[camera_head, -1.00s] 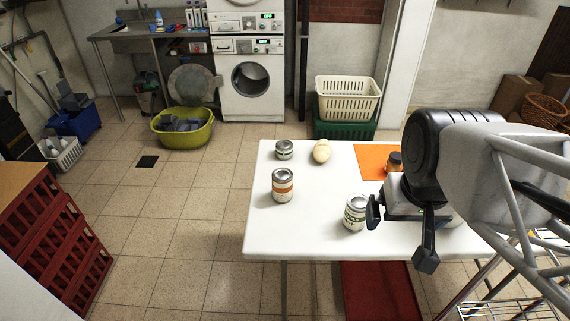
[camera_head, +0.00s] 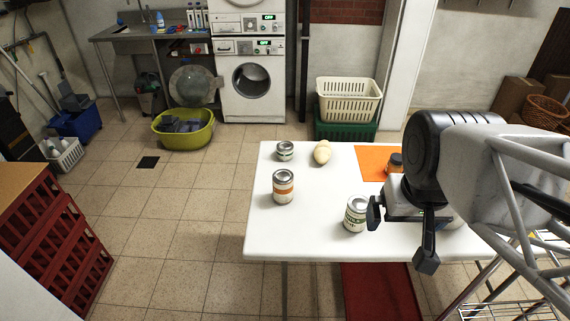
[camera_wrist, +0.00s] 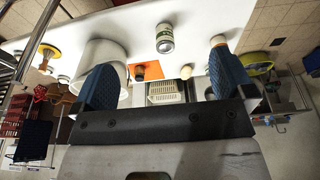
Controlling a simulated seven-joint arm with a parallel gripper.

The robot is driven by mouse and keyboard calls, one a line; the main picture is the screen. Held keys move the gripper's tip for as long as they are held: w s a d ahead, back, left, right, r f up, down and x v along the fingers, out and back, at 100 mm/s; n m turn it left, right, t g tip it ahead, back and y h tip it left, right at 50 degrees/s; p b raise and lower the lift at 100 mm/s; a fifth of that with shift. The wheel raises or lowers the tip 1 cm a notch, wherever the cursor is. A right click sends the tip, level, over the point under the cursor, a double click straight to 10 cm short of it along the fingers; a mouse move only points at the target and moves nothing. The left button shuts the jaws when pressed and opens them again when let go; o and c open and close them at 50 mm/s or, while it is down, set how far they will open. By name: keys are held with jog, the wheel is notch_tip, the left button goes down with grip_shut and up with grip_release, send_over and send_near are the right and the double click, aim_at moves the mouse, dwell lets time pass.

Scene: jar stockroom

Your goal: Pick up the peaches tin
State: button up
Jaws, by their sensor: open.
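A tin with an orange band (camera_head: 283,188) stands upright on the left of the white table (camera_head: 330,240); its label is too small to read, so I cannot confirm it is the peaches tin. In the wrist view, a tin partly behind the right finger (camera_wrist: 217,41) may be the same one. My gripper (camera_head: 400,236) is open and empty, just right of the green-label tin and apart from the orange-band tin.
A short tin (camera_head: 285,151) and a pale lumpy object (camera_head: 322,153) stand at the back. An orange mat (camera_head: 371,160) with a brown jar (camera_head: 395,161) lies back right. A large white container (camera_wrist: 100,58) shows in the wrist view. The table's middle is clear.

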jog(key=w+a+f+n+t, duration=0.15)
jog(key=w+f, duration=0.25)
jog(key=w, duration=0.4)
jog(key=w+a+f+t+y, duration=0.1)
jog(key=w+a+f+t, duration=0.15)
jog(key=w, duration=0.55)
jog(key=w+a+f+n+t, duration=0.1)
jog(key=w+a+f+t, duration=0.15)
jog(key=w+f, duration=0.45)
jog(key=n+t+y, duration=0.2)
jog(key=t+y, duration=0.2)
jog(key=y, duration=0.1)
send_near(284, 177)
jog(key=x, duration=0.3)
jog(key=shift+w+a, duration=0.15)
jog(key=shift+a, duration=0.05)
jog(key=shift+w+h, duration=0.1)
jog(key=shift+h, duration=0.2)
jog(key=shift+x, duration=1.15)
jog(key=shift+w+a+f, duration=0.1)
jog(key=shift+w, duration=0.05)
jog(key=shift+x, duration=2.45)
jog(key=shift+c, duration=0.5)
